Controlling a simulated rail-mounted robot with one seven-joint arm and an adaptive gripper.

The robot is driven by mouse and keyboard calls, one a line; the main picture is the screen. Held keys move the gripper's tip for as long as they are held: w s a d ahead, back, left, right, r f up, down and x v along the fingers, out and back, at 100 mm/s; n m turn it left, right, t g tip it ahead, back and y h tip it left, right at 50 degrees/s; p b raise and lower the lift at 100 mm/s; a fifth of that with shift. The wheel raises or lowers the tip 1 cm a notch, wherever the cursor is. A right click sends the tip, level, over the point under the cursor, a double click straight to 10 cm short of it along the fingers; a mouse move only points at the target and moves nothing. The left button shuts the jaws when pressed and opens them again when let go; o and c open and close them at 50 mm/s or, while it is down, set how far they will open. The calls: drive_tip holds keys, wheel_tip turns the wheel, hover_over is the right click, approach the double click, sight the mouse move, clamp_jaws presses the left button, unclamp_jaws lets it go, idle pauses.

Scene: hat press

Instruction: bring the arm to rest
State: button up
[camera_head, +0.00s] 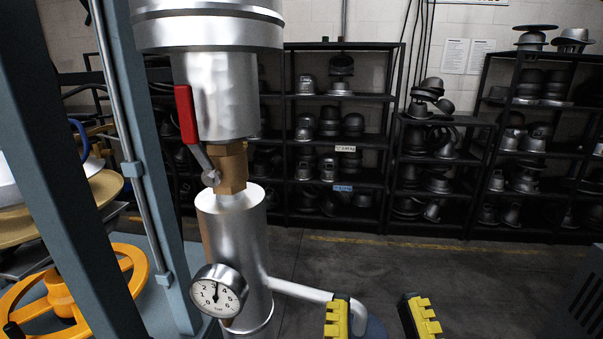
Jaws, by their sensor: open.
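My gripper (380,318) shows at the bottom edge, right of centre. The rest of the gripper and the arm are below the frame. The left fingertip is in front of, or close to, a silver side pipe (297,292) in the picture; I cannot tell whether they touch.
A silver vertical pipe (232,240) carries a red-handled valve (186,114) and a pressure gauge (217,291). A blue-grey frame (60,170) and yellow handwheel (75,295) stand left. Black shelves (420,180) of metal hat forms line the back wall. Floor (480,280) at right is clear.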

wheel_tip(320, 180, up, 35)
drive_tip(key=p, duration=3.5)
drive_tip(key=shift+w+r+m+p, duration=0.15)
drive_tip(key=shift+m+p, duration=0.15)
drive_tip(key=shift+p, duration=0.1)
